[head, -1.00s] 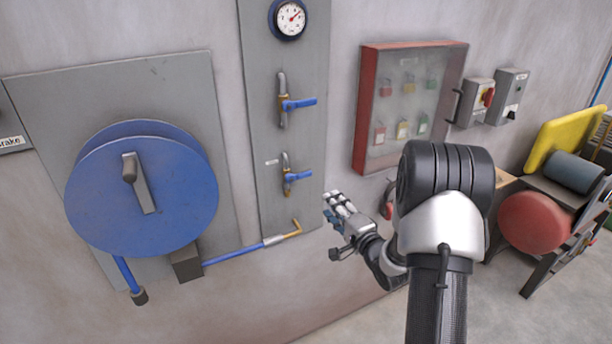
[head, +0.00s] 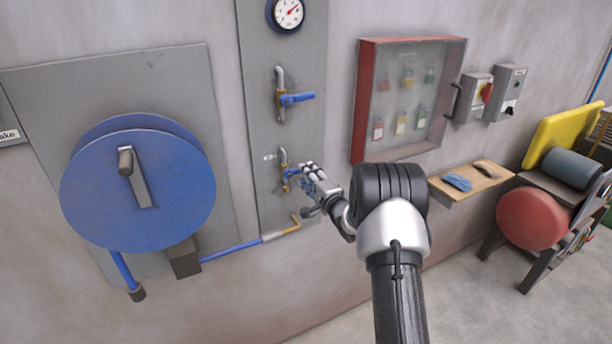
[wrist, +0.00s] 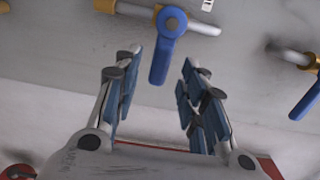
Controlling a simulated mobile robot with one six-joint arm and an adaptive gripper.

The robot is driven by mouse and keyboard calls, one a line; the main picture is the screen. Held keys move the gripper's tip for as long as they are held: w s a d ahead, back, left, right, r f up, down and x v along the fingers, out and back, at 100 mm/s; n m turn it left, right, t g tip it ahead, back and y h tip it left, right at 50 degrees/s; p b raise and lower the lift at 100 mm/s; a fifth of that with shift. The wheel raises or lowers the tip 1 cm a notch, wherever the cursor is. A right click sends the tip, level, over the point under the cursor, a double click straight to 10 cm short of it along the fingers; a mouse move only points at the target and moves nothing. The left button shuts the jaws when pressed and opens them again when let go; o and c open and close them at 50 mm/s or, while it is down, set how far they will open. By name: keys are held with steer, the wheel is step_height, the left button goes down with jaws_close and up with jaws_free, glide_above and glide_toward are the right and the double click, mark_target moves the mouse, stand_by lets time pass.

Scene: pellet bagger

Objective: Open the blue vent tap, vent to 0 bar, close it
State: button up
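The lower blue tap (head: 289,173) is on the grey panel, its handle partly hidden by my gripper in the head view. In the wrist view the blue tap handle (wrist: 162,58) points down from a brass body, between and a little beyond my fingertips. My gripper (wrist: 160,75) is open, one finger on each side of the handle, and I see no contact. In the head view my gripper (head: 310,178) is just right of that tap. The upper blue tap (head: 296,99) has its handle pointing right. The round gauge (head: 288,14) above has a red needle pointing up and right.
A blue hose reel (head: 190,195) is on the wall at left, with a blue hose (head: 232,253) to a brass elbow below the taps. A red-framed padlock cabinet (head: 362,100) is right of the panel. A small shelf (head: 488,180) holds gloves.

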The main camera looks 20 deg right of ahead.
steer(key=shift+w, duration=0.95)
jaws_close()
